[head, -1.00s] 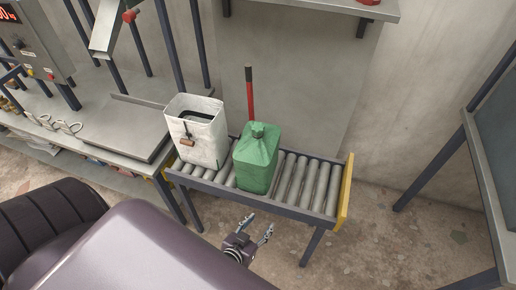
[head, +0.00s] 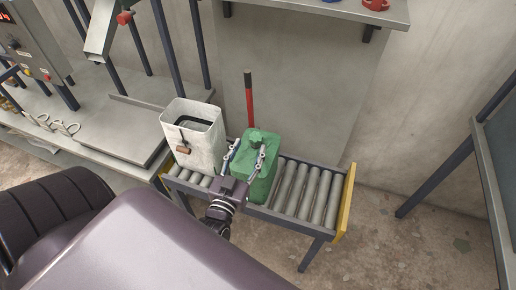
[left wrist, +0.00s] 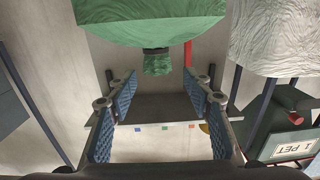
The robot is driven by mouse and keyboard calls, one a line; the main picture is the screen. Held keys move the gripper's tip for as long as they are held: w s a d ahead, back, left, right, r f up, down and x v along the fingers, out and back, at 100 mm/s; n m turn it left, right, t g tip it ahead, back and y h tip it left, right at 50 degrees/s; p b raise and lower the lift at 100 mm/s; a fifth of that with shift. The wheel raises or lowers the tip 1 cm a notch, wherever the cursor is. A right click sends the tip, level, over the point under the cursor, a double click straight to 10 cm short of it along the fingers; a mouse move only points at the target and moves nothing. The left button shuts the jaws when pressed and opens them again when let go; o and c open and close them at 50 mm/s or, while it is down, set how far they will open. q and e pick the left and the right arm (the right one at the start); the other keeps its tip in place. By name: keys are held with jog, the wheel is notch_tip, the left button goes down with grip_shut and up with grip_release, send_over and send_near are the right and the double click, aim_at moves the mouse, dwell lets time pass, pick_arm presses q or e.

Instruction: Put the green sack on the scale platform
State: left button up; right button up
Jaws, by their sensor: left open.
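The green sack (head: 263,183) stands upright on the roller conveyor (head: 300,187), its tied neck on top. My left gripper (head: 246,152) is open at the sack's top, with one finger left of the neck and the other across its right side. In the left wrist view the green sack (left wrist: 150,20) appears upside down at the top, its neck (left wrist: 157,65) hanging between and above the open blue-padded fingers (left wrist: 160,100). I cannot tell whether they touch it. The scale platform looks to be the flat grey plate (head: 125,135) on the bench at left, bare on top. My right gripper is not in view.
An open white sack (head: 200,145) with a tag stands close left of the green one. A red-handled tool (head: 249,100) rises behind it. A metal chute (head: 101,30) hangs above the bench. A yellow end plate (head: 345,203) closes the conveyor's right end.

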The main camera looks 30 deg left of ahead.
aim_at(254, 141)
pick_arm(q)
jog(key=shift+w, duration=0.3)
jog(key=shift+w+b, duration=0.3)
jog(key=shift+b, duration=0.1)
jog(key=x, duration=0.1)
jog(key=b+x, duration=0.1)
jog(key=x, duration=0.1)
jog(key=b+x, duration=0.1)
jog(key=shift+w+f, duration=0.25)
jog(key=shift+w, duration=0.15)
jog(key=shift+r, duration=0.1)
grip_shut()
jog(key=shift+r, duration=0.2)
